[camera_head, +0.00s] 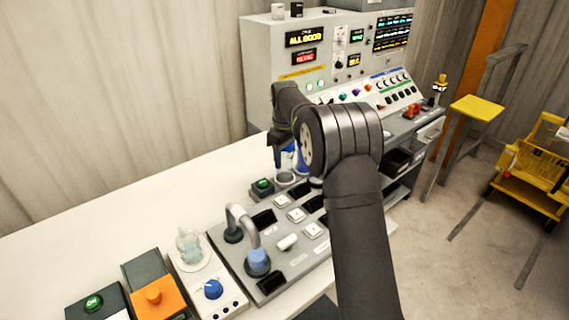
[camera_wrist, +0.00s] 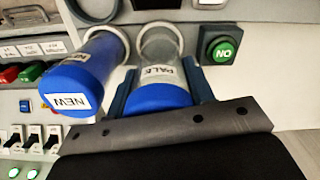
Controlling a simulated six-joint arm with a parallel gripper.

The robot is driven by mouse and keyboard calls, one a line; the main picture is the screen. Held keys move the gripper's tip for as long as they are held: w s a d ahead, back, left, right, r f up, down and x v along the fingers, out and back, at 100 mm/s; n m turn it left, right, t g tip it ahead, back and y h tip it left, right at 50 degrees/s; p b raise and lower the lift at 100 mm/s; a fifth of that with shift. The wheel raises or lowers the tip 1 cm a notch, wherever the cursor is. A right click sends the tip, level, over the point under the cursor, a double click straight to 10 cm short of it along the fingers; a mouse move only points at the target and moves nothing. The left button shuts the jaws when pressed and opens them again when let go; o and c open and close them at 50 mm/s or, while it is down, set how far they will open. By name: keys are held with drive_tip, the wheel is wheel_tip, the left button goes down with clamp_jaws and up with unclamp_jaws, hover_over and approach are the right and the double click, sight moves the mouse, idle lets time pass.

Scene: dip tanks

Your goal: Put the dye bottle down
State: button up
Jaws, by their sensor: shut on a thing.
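My gripper (camera_wrist: 163,90) is shut on a clear bottle (camera_wrist: 163,72) with a blue cap and a label reading PALE, one finger on each side. The bottle's far end meets a pale ring (camera_wrist: 178,32) on the panel; I cannot tell whether it rests in it. A second blue-capped bottle (camera_wrist: 85,72), labelled NEW, stands close on its left at another ring. In the head view my gripper (camera_head: 284,152) points down over the panel's far end, with the clear bottle (camera_head: 285,178) below it; my arm hides part of this area.
A green ON button (camera_wrist: 223,50) sits just right of the held bottle. The grey panel (camera_head: 238,262) carries switches and a curved pipe (camera_head: 240,212). A glass vessel (camera_head: 188,243) stands nearer. A large control console (camera_head: 262,75) rises behind. The white tabletop at left is clear.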

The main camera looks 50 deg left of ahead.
drive_tip(key=shift+f, duration=1.3)
drive_tip(key=shift+f, duration=0.15)
drive_tip(key=o, duration=1)
drive_tip(key=shift+c, duration=0.2)
wheel_tip(320, 180, up, 12)
drive_tip(key=shift+r, duration=0.2)
